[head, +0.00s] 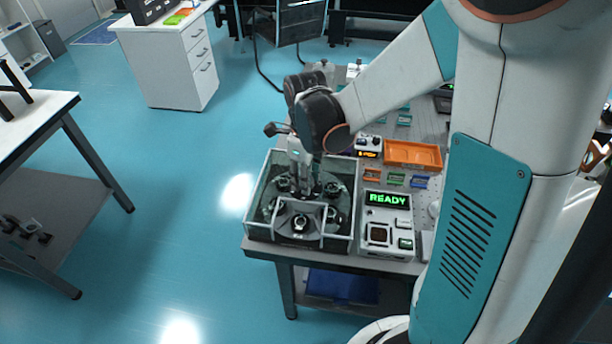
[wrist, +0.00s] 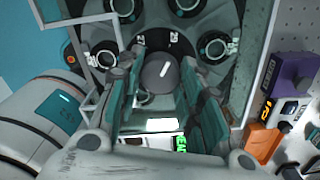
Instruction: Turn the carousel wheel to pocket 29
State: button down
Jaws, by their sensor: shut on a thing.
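The carousel wheel (wrist: 203,78) is a dark grey disc with several round pockets and small white number labels. It sits inside a clear-walled box (head: 259,226) at the front left of the optical table, where the head view shows it partly hidden by my arm. A round knob (wrist: 160,72) with a white mark stands at its hub. My gripper (wrist: 160,85) reaches down into the box, with its teal-padded fingers on both sides of the knob, shut on it. A display (head: 388,199) beside the box reads READY in green.
A control box (head: 377,238) with a dark square and buttons stands right of the carousel. An orange tray (head: 412,154) and small coloured blocks lie behind it. The clear walls stand close around my gripper. Open floor lies left of the table.

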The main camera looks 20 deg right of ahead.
jog(key=c, duration=1.1)
grip_release()
jog(key=shift+r, duration=0.1)
notch_tip(320, 180, up, 12)
jog(key=shift+s, duration=0.1)
